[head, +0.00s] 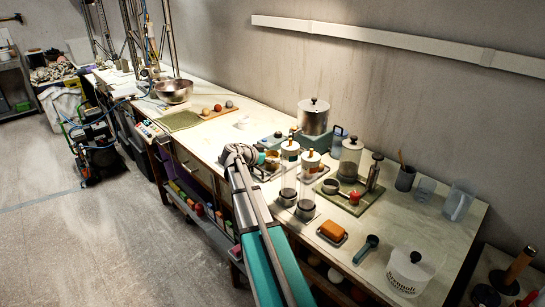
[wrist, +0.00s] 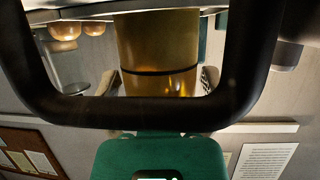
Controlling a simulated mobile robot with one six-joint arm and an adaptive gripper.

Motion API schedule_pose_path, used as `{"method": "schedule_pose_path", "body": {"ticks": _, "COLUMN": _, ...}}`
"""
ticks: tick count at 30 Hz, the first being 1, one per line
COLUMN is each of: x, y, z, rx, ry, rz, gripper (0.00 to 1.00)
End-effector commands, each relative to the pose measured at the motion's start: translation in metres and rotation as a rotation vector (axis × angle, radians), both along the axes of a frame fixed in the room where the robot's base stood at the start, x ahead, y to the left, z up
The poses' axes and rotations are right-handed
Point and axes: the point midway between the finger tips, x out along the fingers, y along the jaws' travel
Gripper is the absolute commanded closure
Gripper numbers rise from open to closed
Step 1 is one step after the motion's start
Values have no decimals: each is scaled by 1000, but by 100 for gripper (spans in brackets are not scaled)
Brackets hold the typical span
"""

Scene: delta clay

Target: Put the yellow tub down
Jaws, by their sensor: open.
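The yellow tub (wrist: 158,50) fills the upper middle of the wrist view. My gripper (head: 240,154) is open, at the far end of my arm over the long bench in the head view.
The bench (head: 460,222) is crowded right of my gripper with jars, trays and a large lidded pot (head: 313,116). A steel bowl (head: 174,91) and a green mat (head: 180,121) lie farther back. A white bucket (head: 409,271) stands at the near right.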

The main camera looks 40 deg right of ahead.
Motion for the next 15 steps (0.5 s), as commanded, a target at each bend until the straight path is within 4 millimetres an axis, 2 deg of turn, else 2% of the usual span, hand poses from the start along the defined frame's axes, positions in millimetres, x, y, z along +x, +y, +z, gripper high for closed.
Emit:
{"method": "schedule_pose_path", "body": {"ticks": 2, "x": 0, "y": 1, "z": 3, "rx": 0, "ry": 0, "rz": 0, "gripper": 0}}
{"method": "schedule_pose_path", "body": {"ticks": 8, "x": 0, "y": 20, "z": 12, "rx": 0, "ry": 0, "rz": 1, "gripper": 0}}
{"method": "schedule_pose_path", "body": {"ticks": 15, "x": 0, "y": 56, "z": 28, "rx": 0, "ry": 0, "rz": 2, "gripper": 0}}
